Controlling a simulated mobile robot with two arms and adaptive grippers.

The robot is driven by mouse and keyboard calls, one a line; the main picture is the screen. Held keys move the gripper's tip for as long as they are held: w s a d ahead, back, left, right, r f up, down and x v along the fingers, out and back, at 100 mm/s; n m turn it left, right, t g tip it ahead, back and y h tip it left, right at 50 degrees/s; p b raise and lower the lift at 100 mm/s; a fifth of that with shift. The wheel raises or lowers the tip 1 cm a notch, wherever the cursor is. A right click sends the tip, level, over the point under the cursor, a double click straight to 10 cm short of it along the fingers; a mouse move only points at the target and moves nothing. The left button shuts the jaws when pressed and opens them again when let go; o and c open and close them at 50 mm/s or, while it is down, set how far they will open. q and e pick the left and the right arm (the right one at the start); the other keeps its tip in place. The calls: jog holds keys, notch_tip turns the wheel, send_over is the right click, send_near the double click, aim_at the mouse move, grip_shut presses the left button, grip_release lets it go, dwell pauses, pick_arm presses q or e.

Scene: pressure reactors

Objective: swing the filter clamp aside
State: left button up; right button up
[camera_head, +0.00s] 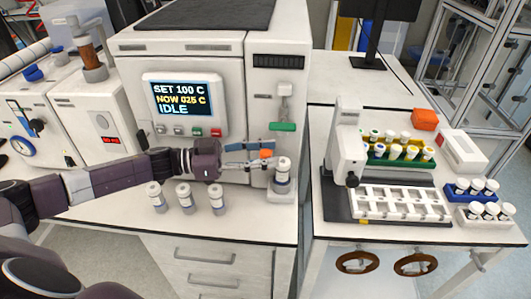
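My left gripper (264,153) reaches in from the left, in front of the white reactor cabinet. Its fingers are some way apart, with a small orange piece (266,154) at the fingertips. This may be the filter clamp's handle; I cannot tell whether the fingers touch it. Just right of the fingertips, a white-capped vial-like container (283,171) stands upright on a small white stand (282,195). A green part (283,127) hangs from the cabinet above it. My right gripper is not in view.
Several white-capped vials, including one (185,197), stand on the bench just below my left gripper. The reactor's display (183,98) reads SET 100 C, NOW 025 C, IDLE. On the right bench are a white tray (395,213), vial racks and an orange box (425,119).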

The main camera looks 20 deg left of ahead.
pick_arm(q)
jog(key=v, duration=1.2)
jog(key=shift+c, duration=0.3)
